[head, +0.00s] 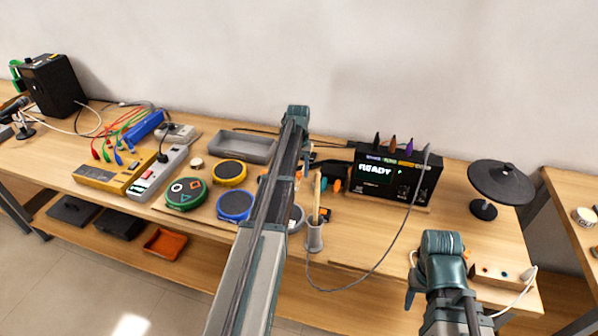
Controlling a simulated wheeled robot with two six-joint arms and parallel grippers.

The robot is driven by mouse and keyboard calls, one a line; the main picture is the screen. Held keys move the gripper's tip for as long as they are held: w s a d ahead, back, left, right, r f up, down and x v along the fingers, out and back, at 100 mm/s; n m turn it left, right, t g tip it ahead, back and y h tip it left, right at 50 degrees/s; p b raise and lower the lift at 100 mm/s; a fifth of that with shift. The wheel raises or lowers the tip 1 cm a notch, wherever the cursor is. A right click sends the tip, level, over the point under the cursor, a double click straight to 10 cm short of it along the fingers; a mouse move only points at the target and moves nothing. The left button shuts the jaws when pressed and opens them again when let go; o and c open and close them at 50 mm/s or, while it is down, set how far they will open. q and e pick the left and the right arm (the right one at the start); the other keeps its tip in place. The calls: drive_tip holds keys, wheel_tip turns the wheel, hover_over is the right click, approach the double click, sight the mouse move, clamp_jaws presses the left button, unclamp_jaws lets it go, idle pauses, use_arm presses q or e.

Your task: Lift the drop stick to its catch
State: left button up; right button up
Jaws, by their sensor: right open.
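A pale wooden stick (317,195) stands nearly upright, its lower end in a small grey cup-like holder (314,238) near the table's front edge. I take it for the drop stick; its catch cannot be made out. My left arm crosses the middle of the view, left of the stick. My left gripper (313,160) is mostly hidden by its own arm, and its jaws cannot be read. My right gripper (412,288) is open at the table's front right, well apart from the stick. Its fingertips are partly hidden by the wrist.
Green (186,193), blue (235,205) and yellow (230,172) round pads lie left of my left arm. A grey tray (242,147) is behind them. A black box reading READY (393,176) stands behind the stick, with a loose cable in front. A black domed pad (500,183) stands at right.

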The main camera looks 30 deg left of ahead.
use_arm(q)
clamp_jaws()
idle(1.2)
